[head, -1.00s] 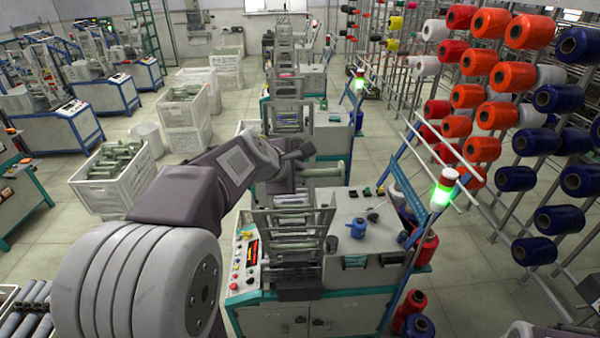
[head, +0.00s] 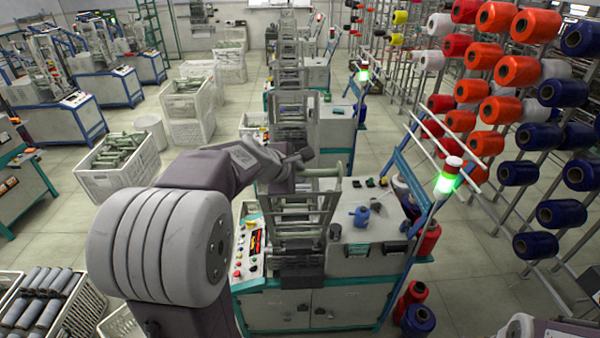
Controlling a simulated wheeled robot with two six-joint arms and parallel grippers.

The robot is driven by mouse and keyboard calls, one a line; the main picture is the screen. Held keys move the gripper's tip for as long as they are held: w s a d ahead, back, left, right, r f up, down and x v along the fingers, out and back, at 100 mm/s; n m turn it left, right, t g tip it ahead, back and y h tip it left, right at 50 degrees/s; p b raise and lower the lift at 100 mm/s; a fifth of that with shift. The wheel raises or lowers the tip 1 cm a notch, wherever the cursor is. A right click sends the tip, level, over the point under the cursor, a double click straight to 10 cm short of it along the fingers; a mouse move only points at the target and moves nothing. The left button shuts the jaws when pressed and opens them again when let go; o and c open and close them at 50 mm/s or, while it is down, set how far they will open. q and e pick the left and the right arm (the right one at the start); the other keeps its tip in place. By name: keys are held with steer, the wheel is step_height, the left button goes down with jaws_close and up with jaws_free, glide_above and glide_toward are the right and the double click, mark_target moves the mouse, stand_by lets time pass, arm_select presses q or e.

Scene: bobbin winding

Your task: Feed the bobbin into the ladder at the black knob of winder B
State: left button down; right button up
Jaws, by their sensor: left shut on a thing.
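My left gripper (head: 302,161) is shut on a pale green bobbin (head: 322,172), whose free end points right. It holds the bobbin level at the top of the ladder (head: 300,229), an upright metal rack on the nearest winder (head: 355,306). I cannot tell whether the bobbin touches the ladder rails. The fingers are partly hidden behind my wrist. A small dark knob-like part (head: 335,231) sits at the ladder's right side; I cannot tell whether it is the black knob. My right gripper is not in view.
A control panel (head: 251,244) with coloured buttons is left of the ladder. A signal lamp (head: 448,178) glows green at right. A crate of green bobbins (head: 108,184) stands left. Yarn racks fill the right side.

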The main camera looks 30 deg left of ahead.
arm_select(q)
steer(key=shift+w+f, duration=0.25)
steer(key=shift+w, duration=0.3)
steer(key=shift+s+r, duration=0.15)
steer(key=shift+r, duration=0.15)
steer(key=shift+f, duration=0.1)
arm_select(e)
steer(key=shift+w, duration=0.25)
arm_select(q)
steer(key=shift+w, duration=0.35)
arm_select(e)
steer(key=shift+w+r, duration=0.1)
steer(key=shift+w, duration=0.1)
arm_select(q)
steer(key=shift+s, duration=0.1)
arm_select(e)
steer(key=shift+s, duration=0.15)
